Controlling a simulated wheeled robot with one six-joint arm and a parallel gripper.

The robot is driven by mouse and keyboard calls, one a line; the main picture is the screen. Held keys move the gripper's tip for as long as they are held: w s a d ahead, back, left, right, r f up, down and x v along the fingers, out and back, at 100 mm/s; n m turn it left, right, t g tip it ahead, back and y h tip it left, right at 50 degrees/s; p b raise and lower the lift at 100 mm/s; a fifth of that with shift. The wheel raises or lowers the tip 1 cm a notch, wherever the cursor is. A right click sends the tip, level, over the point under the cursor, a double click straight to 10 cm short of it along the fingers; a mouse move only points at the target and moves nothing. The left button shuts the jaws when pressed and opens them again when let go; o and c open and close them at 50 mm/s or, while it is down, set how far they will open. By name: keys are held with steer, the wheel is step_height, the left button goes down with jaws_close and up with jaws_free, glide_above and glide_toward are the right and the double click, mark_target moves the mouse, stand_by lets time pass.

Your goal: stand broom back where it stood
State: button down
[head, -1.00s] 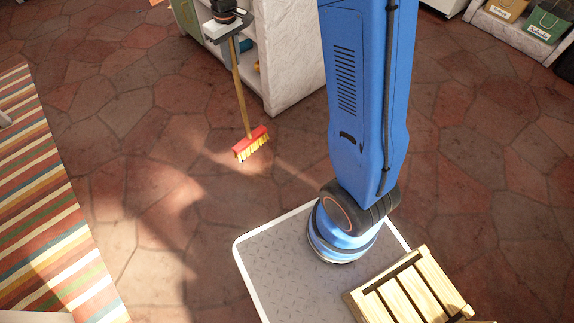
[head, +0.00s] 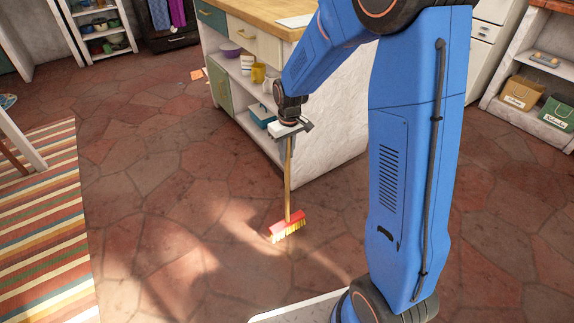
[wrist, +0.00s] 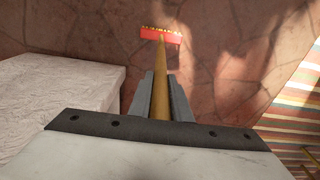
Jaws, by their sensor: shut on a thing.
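The broom has a wooden handle and a red head with yellow bristles (head: 287,225). My gripper (head: 289,135) is shut on the upper part of the handle, beside the corner of the counter. The broom hangs close to upright with its head down. I cannot tell whether the bristles touch the floor. In the wrist view, the handle (wrist: 161,85) runs between the two grey fingers (wrist: 160,100) to the red head (wrist: 160,36) at its far end. The top of the handle is hidden by my gripper.
The counter (head: 330,125) with a white side and open shelves stands just behind the broom. A blue box (head: 262,116) and yellow mugs (head: 258,73) sit on its shelves. A striped rug (head: 45,220) lies at left. The tiled floor between is clear.

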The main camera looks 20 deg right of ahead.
steer(key=shift+f, duration=1.95)
steer(key=c, duration=1.6)
jaws_free()
steer(key=shift+c, duration=0.2)
